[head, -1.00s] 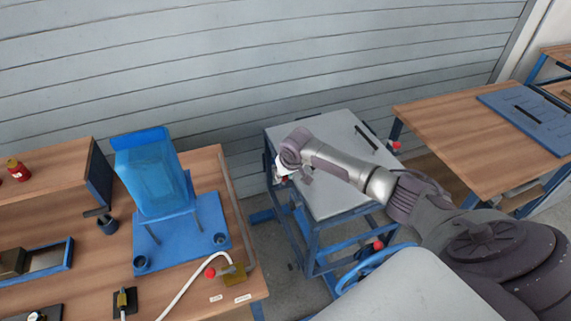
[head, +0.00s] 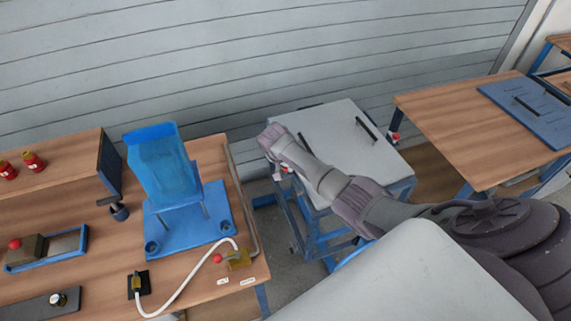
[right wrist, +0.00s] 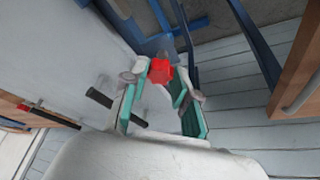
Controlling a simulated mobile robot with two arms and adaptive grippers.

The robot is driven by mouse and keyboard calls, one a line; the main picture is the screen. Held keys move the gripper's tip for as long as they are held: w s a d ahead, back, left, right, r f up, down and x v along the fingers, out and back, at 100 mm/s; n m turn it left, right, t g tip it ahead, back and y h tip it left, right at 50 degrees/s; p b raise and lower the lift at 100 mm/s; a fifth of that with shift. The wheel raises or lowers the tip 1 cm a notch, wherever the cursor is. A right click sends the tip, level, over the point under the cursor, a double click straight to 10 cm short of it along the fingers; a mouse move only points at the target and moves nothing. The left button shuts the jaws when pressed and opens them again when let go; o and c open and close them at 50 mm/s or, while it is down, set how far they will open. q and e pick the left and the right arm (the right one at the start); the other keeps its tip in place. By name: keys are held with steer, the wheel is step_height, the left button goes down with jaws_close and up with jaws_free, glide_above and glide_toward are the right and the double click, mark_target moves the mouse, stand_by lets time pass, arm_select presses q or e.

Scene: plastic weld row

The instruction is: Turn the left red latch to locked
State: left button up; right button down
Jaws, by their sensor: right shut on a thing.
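A grey-topped cart (head: 352,170) with a blue frame stands between the benches. In the head view my right gripper (head: 278,168) is at its left edge, largely hidden by my arm. In the right wrist view the red latch knob (right wrist: 160,71) is between the teal-padded fingers of my right gripper (right wrist: 161,88), which is shut on it. The latch's body and exact angle are hidden. Another red latch (head: 396,138) is on the cart's right side; red also shows far left in the right wrist view (right wrist: 27,106). My left gripper is not in view.
A wooden bench on the left holds a blue fixture (head: 214,224) with a clear blue bin (head: 160,168), and a white hose (head: 182,286). A wooden table (head: 450,125) stands close to the cart's right. A dark handle (head: 366,128) is on the cart top. A slatted wall is behind.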

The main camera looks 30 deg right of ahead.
steer(key=shift+m, duration=0.3)
stand_by(0.4)
steer(key=c, duration=0.9)
jaws_free()
steer(key=v, duration=1.2)
steer(key=shift+w+a, duration=0.1)
